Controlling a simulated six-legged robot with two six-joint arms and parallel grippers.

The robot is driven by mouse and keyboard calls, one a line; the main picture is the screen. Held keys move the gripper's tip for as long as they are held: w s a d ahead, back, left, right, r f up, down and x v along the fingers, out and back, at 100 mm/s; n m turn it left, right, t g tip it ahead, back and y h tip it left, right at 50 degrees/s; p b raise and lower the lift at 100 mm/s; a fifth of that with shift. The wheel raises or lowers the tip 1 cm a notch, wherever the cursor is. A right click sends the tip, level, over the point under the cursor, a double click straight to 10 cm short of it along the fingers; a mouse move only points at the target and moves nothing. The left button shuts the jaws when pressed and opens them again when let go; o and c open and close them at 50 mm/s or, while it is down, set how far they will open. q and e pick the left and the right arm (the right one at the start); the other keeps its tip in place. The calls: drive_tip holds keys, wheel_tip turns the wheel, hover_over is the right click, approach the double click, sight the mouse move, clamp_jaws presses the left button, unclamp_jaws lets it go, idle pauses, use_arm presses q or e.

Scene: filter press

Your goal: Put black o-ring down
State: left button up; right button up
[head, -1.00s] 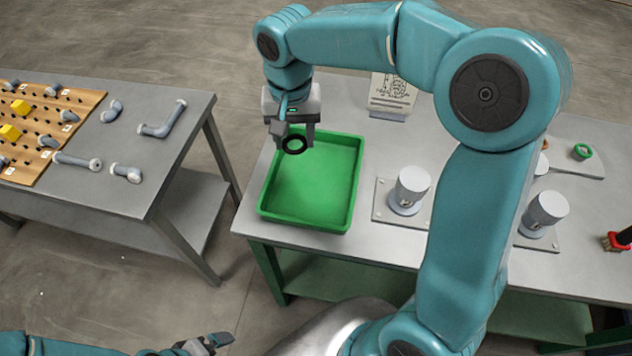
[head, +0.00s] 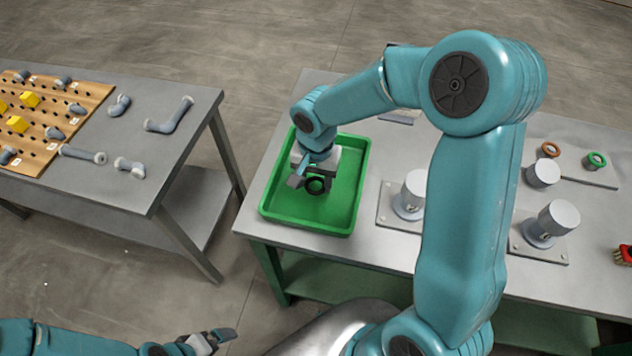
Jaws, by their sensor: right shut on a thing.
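The black o-ring (head: 318,185) is a small dark ring over the green tray (head: 350,222). My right gripper (head: 312,181) is shut on it, inside the outline of the tray. I cannot tell whether the ring touches the tray floor. The rest of the tray that shows is empty. My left gripper (head: 215,339) is at the bottom of the view, over the floor and away from both tables. Its fingers are too small to judge.
Metal plates with white-topped cylinders (head: 409,195) stand right of the tray. An orange ring (head: 549,149), a green ring (head: 596,159) and a red brush (head: 623,255) lie further right. A left table holds a wooden peg board (head: 75,125) and grey pipe pieces.

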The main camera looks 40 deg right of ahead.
drive_tip(key=shift+f, duration=0.8)
drive_tip(key=shift+w+f, duration=0.1)
drive_tip(key=shift+f, duration=0.3)
drive_tip(key=shift+f+b, duration=0.15)
drive_tip(key=shift+b, duration=0.15)
drive_tip(key=o, duration=1)
